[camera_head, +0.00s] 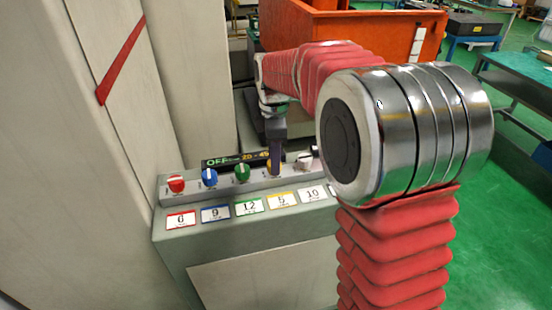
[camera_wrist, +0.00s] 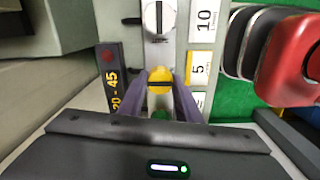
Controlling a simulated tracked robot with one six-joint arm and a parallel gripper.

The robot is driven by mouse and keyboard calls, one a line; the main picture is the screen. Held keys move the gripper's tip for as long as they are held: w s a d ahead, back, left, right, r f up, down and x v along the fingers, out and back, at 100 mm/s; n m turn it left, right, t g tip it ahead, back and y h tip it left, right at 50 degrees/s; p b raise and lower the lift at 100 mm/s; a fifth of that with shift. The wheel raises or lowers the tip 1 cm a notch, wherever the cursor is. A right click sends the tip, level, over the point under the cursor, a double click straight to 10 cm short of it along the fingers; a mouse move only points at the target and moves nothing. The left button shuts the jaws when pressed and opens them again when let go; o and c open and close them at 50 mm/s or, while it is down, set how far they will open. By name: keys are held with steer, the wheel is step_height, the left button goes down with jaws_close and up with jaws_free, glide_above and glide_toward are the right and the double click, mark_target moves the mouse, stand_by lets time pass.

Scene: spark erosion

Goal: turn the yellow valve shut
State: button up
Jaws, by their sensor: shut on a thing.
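The yellow valve (camera_wrist: 160,75) is a round knob with a dark bar across its top, lying crosswise in the wrist view. In the head view only a small part of the yellow valve (camera_head: 269,165) shows behind my finger. My gripper (camera_wrist: 161,88) has its two purple-grey fingers on either side of the knob, closed on it. In the head view my gripper (camera_head: 277,155) reaches down onto the panel from above. The yellow-edged label beside the valve (camera_wrist: 201,69) reads 5.
The sloped panel (camera_head: 240,223) also carries a red knob (camera_head: 176,184), a blue knob (camera_head: 209,177), a green knob (camera_head: 242,172) and a white knob (camera_head: 304,161). A dark sign (camera_wrist: 112,80) stands close behind the row. An orange bin (camera_head: 375,35) is behind.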

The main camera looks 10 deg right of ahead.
steer(key=shift+c, duration=1.4)
steer(key=shift+d, duration=0.15)
steer(key=shift+c, duration=0.3)
steer(key=shift+o, duration=0.2)
